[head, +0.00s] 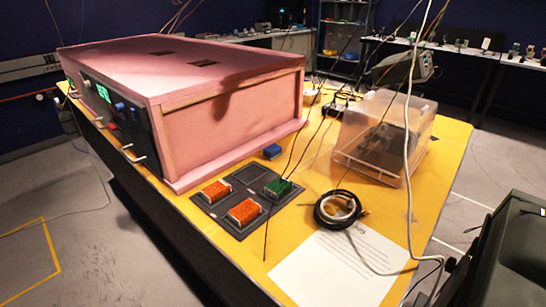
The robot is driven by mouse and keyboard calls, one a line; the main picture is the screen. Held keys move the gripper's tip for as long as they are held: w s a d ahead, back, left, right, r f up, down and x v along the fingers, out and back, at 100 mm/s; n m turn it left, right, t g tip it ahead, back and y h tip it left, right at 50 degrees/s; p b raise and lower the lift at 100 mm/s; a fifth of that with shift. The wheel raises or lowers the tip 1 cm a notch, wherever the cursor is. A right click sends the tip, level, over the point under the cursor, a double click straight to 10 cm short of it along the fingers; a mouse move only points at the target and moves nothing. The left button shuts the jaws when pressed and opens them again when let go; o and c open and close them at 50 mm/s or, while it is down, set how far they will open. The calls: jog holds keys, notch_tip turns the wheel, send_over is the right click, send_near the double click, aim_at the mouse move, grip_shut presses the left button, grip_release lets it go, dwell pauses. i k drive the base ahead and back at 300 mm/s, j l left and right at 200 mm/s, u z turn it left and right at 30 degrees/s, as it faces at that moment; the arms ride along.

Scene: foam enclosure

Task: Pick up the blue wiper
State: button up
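A small blue block (272,151), the only loose blue thing on the table and likely the blue wiper, lies flat on the yellow table top (310,185). It sits close to the right end of the pink box and just behind the dark tray, apart from both. Its top and front side are uncovered. My gripper is not in view.
The dark tray (236,232) holds two orange blocks (215,192) and a green block (279,188) with thin wires. The large pink box (185,95) fills the table's left. A black cable coil (338,209), white paper (340,268) and clear box (385,135) stand right.

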aim_at(271, 152)
jog(key=i+j+z, duration=0.3)
jog(key=z, duration=0.15)
jog(key=i+j+z, duration=0.2)
jog(key=j+z, duration=0.2)
jog(key=j, duration=0.1)
